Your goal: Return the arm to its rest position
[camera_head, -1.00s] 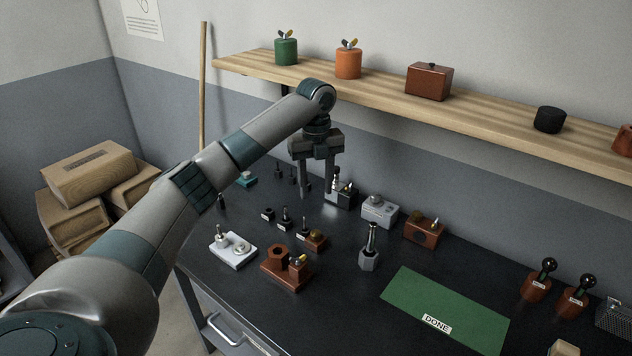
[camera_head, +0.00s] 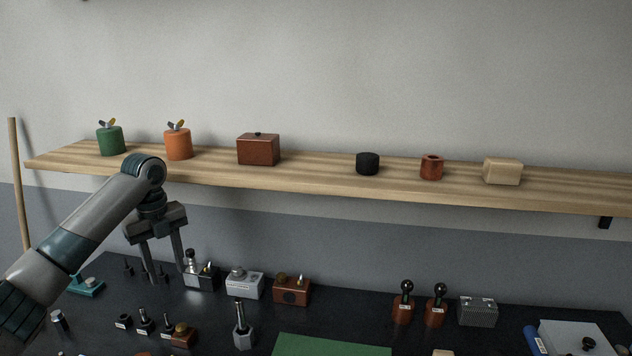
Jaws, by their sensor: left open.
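My left arm comes in from the left in the head view. Its gripper (camera_head: 166,272) points down with its two fingers apart and nothing between them that I can see it holding. It hangs over the back left of the dark workbench (camera_head: 340,312), in front of the shelf's lower edge. Small dark pieces show behind and around the fingertips. I cannot tell the exact gap between fingertips and bench. My right gripper is not in view.
A wooden shelf (camera_head: 320,185) with canisters and boxes runs above the bench. A grey device (camera_head: 245,284), a brown box (camera_head: 292,290), a hexagonal stand (camera_head: 243,330) and two black-knobbed tools (camera_head: 403,303) stand on the bench. A green mat (camera_head: 330,346) lies at the front.

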